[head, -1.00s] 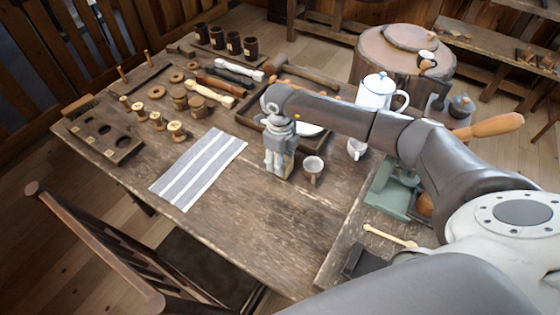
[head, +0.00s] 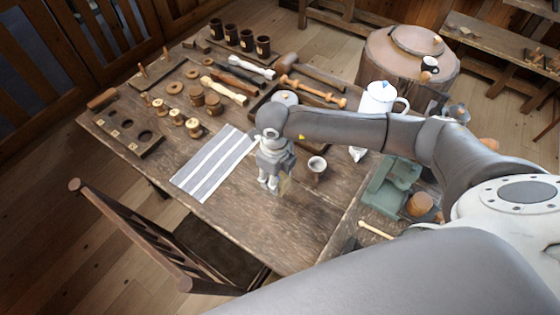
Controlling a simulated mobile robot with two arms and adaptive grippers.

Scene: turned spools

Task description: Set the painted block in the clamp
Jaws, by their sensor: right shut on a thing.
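My right gripper (head: 268,183) points down over the middle of the table, between the striped cloth and a small cup. It is shut on a small pale yellowish block, taken to be the painted block (head: 285,185), which shows at its right side. The gripper hides most of the block, so I cannot tell if it touches the table. My left gripper is not in view.
The small cup (head: 316,167) stands close right of the gripper. The striped cloth (head: 214,162) lies left. A white enamel pot (head: 376,98) stands behind my arm. Turned wooden pieces and a holed board (head: 128,135) fill the far left. The table front is clear.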

